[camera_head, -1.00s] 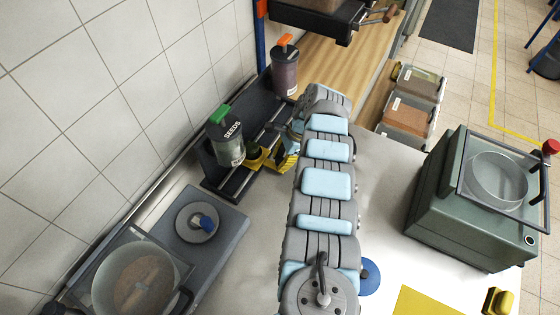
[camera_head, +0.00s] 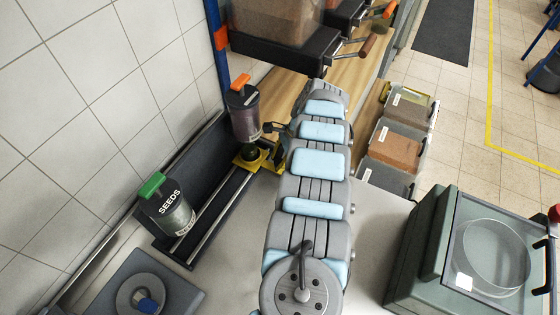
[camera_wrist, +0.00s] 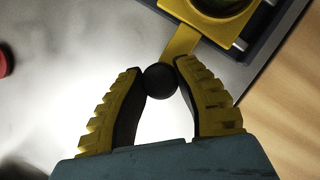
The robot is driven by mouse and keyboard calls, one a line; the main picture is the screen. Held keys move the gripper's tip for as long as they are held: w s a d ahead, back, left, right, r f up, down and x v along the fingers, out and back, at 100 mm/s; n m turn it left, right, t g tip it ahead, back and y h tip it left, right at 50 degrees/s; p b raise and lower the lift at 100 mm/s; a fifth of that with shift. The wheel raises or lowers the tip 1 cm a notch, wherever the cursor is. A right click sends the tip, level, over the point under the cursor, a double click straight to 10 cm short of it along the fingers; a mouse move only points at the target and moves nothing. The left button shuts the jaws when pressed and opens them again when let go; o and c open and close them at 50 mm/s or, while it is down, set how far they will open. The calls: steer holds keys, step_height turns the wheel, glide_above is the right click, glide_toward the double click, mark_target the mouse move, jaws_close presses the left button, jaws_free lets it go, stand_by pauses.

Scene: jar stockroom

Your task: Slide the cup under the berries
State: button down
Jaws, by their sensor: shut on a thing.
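The orange-topped jar (camera_head: 245,115) holds dark purple contents, and its label is not readable here. A dark green cup (camera_head: 249,154) sits on a yellow carriage (camera_head: 240,162) directly below this jar, partly hidden by it. My gripper (camera_wrist: 160,79) is shut on the round black knob (camera_wrist: 160,84) at the end of the carriage's yellow arm (camera_wrist: 181,44). In the head view my gripper is at the carriage's right side, mostly hidden behind my arm. The green-topped jar (camera_head: 166,205), labelled SEEDS, stands nearer along the same rail (camera_head: 222,205).
A grey scale-like unit (camera_head: 145,290) is at the front left. A large dark green machine (camera_head: 470,255) stands at the right. Shelf bins (camera_head: 275,22) hang beyond the orange-topped jar, and several lidded boxes (camera_head: 393,148) are at the far right. A blue post (camera_head: 216,55) rises behind the jar.

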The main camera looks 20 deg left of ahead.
steer(key=shift+w+f, duration=0.15)
stand_by(0.3)
steer(key=c, duration=0.7)
jaws_free()
steer(key=shift+a, duration=0.1)
steer(key=shift+w+r, duration=0.1)
steer(key=shift+r, duration=0.1)
steer(key=v, duration=0.7)
steer(key=shift+r, duration=0.1)
